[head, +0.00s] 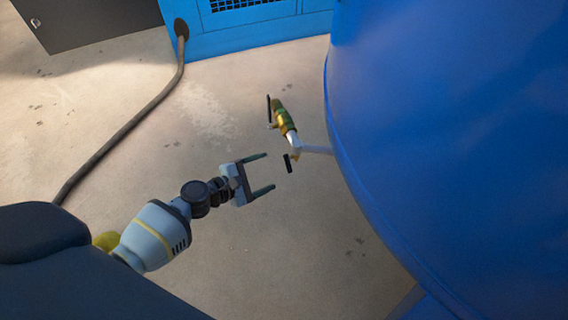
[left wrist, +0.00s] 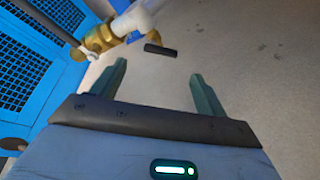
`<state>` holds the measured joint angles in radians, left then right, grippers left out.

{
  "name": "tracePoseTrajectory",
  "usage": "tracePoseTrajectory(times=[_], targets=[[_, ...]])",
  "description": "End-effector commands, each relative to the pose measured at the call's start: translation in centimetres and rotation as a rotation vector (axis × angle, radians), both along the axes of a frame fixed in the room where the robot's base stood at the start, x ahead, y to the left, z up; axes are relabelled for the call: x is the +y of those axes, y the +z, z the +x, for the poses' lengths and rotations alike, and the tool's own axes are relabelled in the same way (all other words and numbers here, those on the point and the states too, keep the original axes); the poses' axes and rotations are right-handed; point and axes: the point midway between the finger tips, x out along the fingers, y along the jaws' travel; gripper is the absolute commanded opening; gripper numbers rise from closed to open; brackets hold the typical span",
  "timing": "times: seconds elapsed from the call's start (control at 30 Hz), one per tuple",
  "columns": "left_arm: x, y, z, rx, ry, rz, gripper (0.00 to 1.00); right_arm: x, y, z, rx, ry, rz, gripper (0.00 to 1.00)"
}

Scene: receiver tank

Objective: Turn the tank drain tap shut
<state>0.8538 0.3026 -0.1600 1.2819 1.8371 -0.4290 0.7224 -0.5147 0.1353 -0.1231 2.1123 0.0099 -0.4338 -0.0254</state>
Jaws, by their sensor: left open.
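The blue tank (head: 450,130) fills the right of the head view. One black lever (head: 269,108) stands beside the brass fitting; a second, short black lever (head: 287,163) is near the pipe's bend. Which lever belongs to the drain tap is unclear. My left gripper (head: 270,171) is open and empty, its fingertips just short of the short lever. In the left wrist view this lever (left wrist: 160,50) shows beyond and between the fingertips, apart from both. My right gripper is not seen.
A blue cabinet with a grille (head: 250,30) stands at the back. A thick hose (head: 125,130) runs from it along the floor at left. A dark box (head: 90,20) is at the upper left. The concrete floor around the gripper is clear.

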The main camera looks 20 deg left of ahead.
Motion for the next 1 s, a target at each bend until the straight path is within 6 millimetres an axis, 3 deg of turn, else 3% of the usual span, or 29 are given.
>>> tracePoseTrajectory(times=[0.5,0.9,1.0], targets=[[-3.2,-2.0,5.6,0.0,0.0,-0.001,0.75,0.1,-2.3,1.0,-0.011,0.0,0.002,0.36],[-3.6,-2.1,6.2,0.0,-0.001,0.0,0.75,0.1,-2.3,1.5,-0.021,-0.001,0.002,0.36],[-3.6,-2.1,6.2,0.0,-0.001,0.0,0.63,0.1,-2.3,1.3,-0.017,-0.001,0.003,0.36]])
